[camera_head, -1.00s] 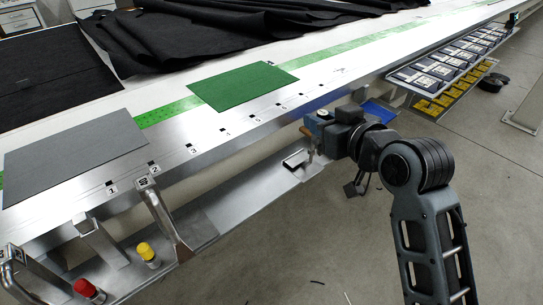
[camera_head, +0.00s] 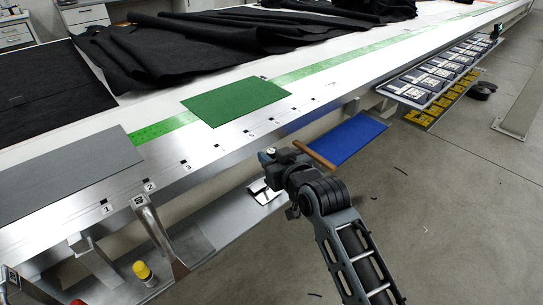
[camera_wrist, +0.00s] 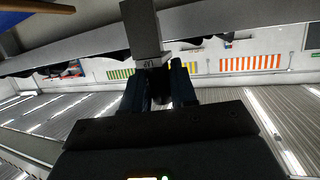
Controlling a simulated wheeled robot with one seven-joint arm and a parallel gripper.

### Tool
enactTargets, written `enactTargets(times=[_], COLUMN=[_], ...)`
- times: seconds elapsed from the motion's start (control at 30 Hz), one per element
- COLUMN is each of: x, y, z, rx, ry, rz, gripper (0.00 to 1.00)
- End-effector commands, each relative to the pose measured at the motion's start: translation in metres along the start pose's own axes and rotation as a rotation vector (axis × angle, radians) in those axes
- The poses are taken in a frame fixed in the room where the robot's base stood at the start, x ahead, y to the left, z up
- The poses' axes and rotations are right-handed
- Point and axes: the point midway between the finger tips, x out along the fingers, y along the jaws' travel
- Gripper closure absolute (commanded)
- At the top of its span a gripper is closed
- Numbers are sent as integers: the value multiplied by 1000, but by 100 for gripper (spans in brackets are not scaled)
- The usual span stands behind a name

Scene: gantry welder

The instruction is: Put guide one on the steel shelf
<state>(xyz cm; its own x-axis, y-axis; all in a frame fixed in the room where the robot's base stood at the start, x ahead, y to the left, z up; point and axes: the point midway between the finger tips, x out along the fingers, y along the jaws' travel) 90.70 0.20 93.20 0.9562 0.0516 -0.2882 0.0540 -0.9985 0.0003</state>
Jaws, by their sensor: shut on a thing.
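My gripper (camera_head: 271,158) is beside the table's front edge, above the far part of the steel shelf (camera_head: 215,226). In the wrist view its dark fingers (camera_wrist: 160,88) are shut on a grey metal bar (camera_wrist: 145,28), which carries a small pale label between the fingers. In the head view the bar is mostly hidden by my gripper. A silver and dark piece (camera_head: 265,191) shows on the shelf just below my gripper. I cannot tell whether the held bar touches anything.
A blue panel (camera_head: 348,138) and a brown rod (camera_head: 314,154) are just right of my gripper. Bent steel brackets (camera_head: 157,228) and a yellow-capped piece (camera_head: 142,271) stand at the shelf's near end. Racks of boxes (camera_head: 445,70) hang farther along.

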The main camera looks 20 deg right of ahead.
Motion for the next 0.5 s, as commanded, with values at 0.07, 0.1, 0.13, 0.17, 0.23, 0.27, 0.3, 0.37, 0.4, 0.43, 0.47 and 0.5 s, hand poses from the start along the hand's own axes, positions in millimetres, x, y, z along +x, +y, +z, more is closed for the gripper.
enactTargets(times=[0.07, 0.1, 0.13, 0.17, 0.23, 0.27, 0.3, 0.37, 0.4, 0.43, 0.47, 0.5], x=[0, 0, 0, 0, 0, 0, 1, 1, 1, 1, 1, 1], y=[0, 0, 0, 0, 0, 0, 0, 0, 0, 0, 0, 0], z=[0, 0, 0, 0, 0, 0, 2, 4, 3, 3, 3, 3], rx=[0, 0, 0, 0, 0, 1, 1, 1, 1, 1, 1, 1], ry=[2, 2, 2, 2, 2, 2, 2, 2, 1, 0, 0, 0], rz=[0, 0, 0, 0, 0, 0, 0, 0, 0, 0, 0, 0], gripper=[100, 100, 100, 100, 100, 100, 100, 100, 69, 66, 63, 60])
